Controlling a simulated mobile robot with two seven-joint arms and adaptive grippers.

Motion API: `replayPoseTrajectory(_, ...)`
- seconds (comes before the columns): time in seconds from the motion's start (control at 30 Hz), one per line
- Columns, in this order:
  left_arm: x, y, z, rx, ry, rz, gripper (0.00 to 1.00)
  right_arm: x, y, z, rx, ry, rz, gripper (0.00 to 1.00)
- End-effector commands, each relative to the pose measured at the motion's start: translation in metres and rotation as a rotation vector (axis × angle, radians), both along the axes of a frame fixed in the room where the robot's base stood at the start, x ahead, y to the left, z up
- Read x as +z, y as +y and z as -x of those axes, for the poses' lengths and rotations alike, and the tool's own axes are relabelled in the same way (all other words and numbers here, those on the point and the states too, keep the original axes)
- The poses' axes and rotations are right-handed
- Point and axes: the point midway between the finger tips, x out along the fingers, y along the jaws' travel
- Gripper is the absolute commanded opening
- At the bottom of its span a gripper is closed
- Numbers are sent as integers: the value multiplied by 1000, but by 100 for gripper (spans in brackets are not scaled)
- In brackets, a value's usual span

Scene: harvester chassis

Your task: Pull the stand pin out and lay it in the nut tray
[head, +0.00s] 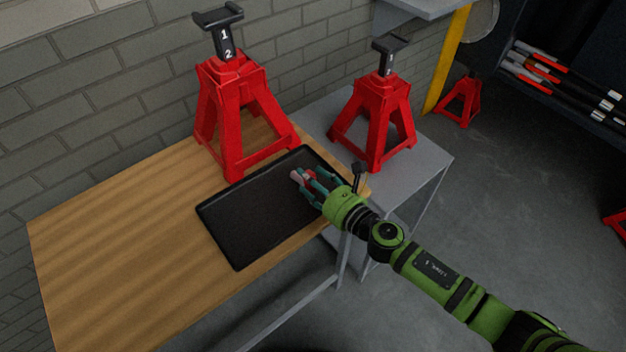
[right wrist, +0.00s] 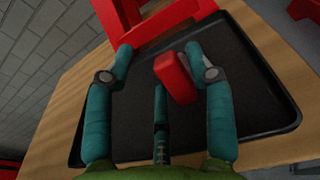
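A small red piece with a pale end, which looks like the stand pin (head: 297,176), shows at my right gripper's fingers over the right part of the black nut tray (head: 250,220). In the right wrist view its red block (right wrist: 177,78) shows between the spread fingers of my right gripper (right wrist: 160,72), with a clear gap to the left finger. I cannot tell whether it touches the right or middle finger, or rests on the tray floor. My right gripper (head: 315,182) looks open. My left gripper is not in view.
A red jack stand (head: 232,125) stands on the wooden bench (head: 110,250) behind the tray. Another red stand (head: 372,112) is on the grey table (head: 425,155) to the right. The bench left of the tray is clear. A brick wall runs behind.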

Motion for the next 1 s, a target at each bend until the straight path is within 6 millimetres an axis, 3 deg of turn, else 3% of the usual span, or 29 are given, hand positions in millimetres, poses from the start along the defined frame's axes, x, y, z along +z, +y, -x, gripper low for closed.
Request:
replayPoseTrajectory(0.43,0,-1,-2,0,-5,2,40,-1,-7,8,-1,3,3,62)
replayPoseTrajectory(0.8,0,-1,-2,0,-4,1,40,9,-51,69,0,6,-1,62)
replayPoseTrajectory(1.0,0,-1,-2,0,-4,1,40,13,-66,88,-1,3,-1,62)
